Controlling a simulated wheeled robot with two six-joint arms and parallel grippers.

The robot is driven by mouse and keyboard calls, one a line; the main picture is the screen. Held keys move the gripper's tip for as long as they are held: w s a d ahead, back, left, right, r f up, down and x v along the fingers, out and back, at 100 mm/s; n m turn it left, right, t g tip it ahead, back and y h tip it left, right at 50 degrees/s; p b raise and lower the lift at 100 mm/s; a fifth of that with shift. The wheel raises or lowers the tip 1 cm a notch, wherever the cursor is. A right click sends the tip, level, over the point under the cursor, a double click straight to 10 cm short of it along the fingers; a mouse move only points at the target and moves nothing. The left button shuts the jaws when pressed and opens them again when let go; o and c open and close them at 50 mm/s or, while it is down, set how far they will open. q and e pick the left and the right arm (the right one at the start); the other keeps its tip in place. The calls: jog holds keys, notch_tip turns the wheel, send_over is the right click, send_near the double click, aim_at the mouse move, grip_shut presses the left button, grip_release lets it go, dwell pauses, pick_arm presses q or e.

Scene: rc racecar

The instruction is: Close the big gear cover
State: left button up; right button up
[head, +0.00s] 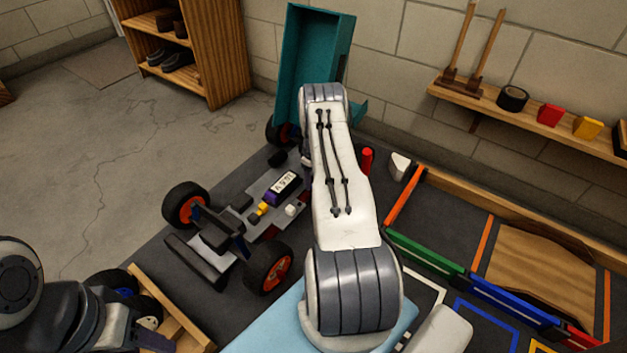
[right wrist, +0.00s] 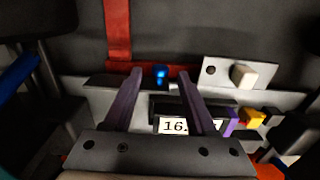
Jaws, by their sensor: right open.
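The car chassis (head: 235,222) stands on a dark mat, with black tyres and orange-red hubs. It carries a purple-black battery (head: 283,186) and a yellow connector (head: 264,207). The battery label and yellow connector (right wrist: 252,117) show in the right wrist view. My right gripper (right wrist: 158,85) is open over the chassis, a small blue part (right wrist: 160,74) seen between its fingers; in the head view my right arm hides it. I cannot pick out the big gear cover with certainty. My left gripper (head: 152,340) is at the lower left, mostly cut off.
A teal bin-like part (head: 310,50) stands upright behind the chassis. A red cylinder (head: 367,160) stands right of my arm. A wooden tray with coloured dividers (head: 425,248) lies at the right. A wooden wall shelf (head: 545,122) holds small items. A wooden box (head: 172,318) is near my left gripper.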

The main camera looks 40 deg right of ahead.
notch_tip(320, 180, up, 9)
jog(key=p, duration=0.4)
jog(key=shift+w, duration=0.1)
